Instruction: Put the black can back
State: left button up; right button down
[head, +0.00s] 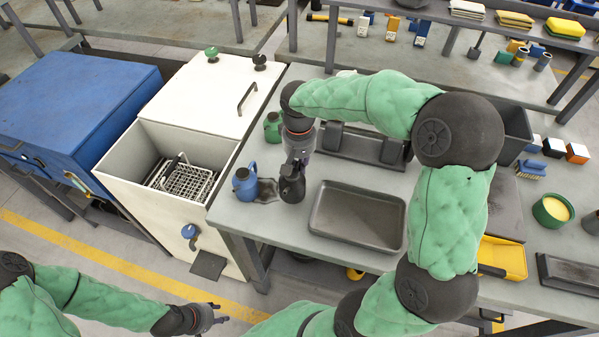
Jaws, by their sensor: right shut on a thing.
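The black can (291,187) stands upright, or nearly so, at the left part of the grey table, beside a blue can (244,184). My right gripper (296,160) reaches down from above and is shut on the top of the black can. I cannot tell whether the can's base touches the table. A green can (272,128) stands farther back, partly beside my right arm. A dark patch (267,190) lies on the table between the blue and black cans. My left gripper (220,313) is open and empty, low over the floor in front of the table.
An empty dark tray (358,238) lies right of the black can. A white washing tank (128,157) with a wire basket (188,181) stands left of the table. A yellow tray (503,257) and a green bowl (552,210) are at the right. My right arm spans the table.

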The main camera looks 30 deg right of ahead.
jog(key=shift+w+d+f+b, duration=0.15)
jog(key=shift+f+b, duration=0.15)
jog(key=shift+f, duration=0.65)
jog(key=shift+w+f+b, duration=0.1)
jog(key=shift+f+b, duration=0.15)
jog(key=shift+f, duration=0.65)
jog(key=shift+f, duration=0.2)
jog(key=c, duration=1.3)
grip_release()
jog(key=shift+r, duration=0.1)
notch_tip(320, 180, up, 12)
jog(key=p, duration=0.4)
jog(key=shift+r, duration=0.1)
